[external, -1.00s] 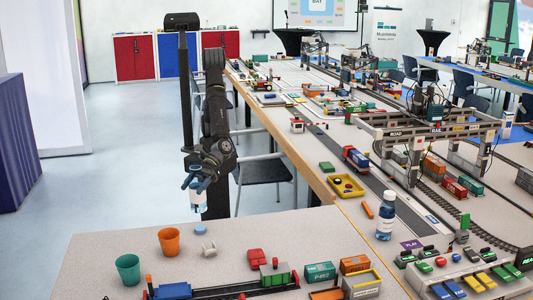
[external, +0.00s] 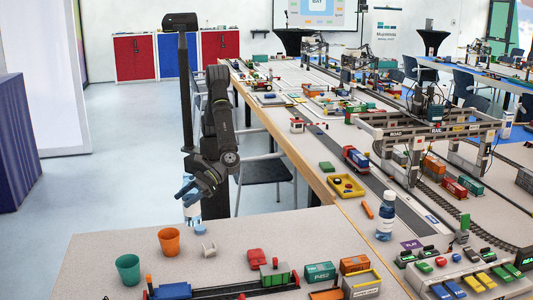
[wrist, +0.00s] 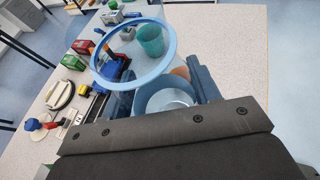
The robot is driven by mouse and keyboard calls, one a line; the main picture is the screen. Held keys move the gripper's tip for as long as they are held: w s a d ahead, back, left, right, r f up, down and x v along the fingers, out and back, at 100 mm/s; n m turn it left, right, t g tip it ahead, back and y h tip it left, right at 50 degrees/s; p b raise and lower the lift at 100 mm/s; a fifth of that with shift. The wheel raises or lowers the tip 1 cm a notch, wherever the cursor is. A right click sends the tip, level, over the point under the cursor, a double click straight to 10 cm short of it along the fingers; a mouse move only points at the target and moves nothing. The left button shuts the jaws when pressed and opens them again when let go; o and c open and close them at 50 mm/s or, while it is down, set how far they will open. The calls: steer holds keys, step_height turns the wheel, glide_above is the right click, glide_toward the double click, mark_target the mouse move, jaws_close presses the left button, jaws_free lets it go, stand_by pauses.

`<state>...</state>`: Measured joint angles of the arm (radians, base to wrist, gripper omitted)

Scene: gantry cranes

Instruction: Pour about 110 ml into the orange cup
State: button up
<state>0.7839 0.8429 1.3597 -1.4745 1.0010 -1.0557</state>
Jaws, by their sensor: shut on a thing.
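The orange cup (external: 169,241) stands upright on the near table, left of and nearer the camera than the bottle. In the wrist view the orange cup (wrist: 181,72) is mostly hidden behind the bottle.
A teal cup (external: 128,269) stands left of the orange cup. A toy train (external: 275,273) and containers occupy the front. Another bottle (external: 385,216) stands on the right table.

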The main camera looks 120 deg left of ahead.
mark_target(195, 205)
steer(key=f+m+g, duration=0.1)
steer(key=w+d+f+m+g+y, duration=0.1)
steer(key=w+f+m+g, duration=0.1)
steer(key=shift+d+y, duration=0.3)
steer(key=shift+w+a+f+m+g+y, duration=0.1)
steer(key=shift+w+f+m+g+y, duration=0.2)
steer(key=shift+f, duration=0.25)
steer(key=shift+w+a+f+m+g+y, duration=0.1)
steer(key=shift+w+f+m+g+y, duration=0.1)
steer(key=shift+w+f+m+g, duration=0.25)
steer(key=shift+s, duration=0.1)
steer(key=shift+s+t, duration=0.1)
steer(key=shift+t, duration=0.35)
